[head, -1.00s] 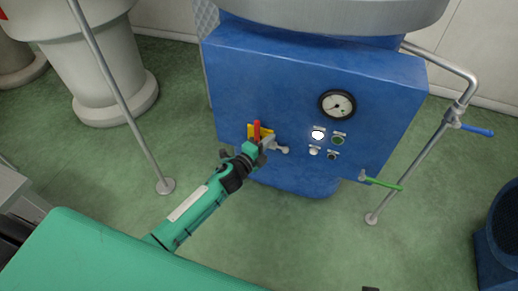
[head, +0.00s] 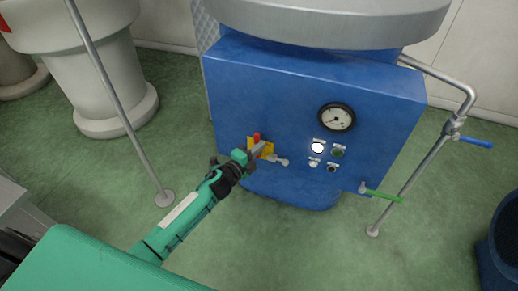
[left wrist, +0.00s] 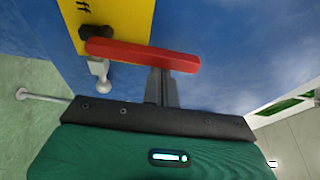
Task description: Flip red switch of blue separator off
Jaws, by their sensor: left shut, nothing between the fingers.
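The red switch (head: 257,137) is a lever on a yellow plate (head: 268,154) low on the front of the blue separator (head: 260,95). In the left wrist view the red lever (left wrist: 140,54) lies across the picture, with a dark pivot on the yellow plate (left wrist: 120,15), where the letters "ff" show. My left gripper (head: 262,148) is shut and empty, its fingertips right at the lever. In the left wrist view the fingertips (left wrist: 161,75) meet the lever near its right end; I cannot tell if they touch. In the head view they hide part of the lever. My right gripper is not in view.
Right of the plate are a white knob (head: 283,162), a gauge (head: 337,117) and several small buttons. A thin post (head: 120,105) stands at the left. Green floor is open in front.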

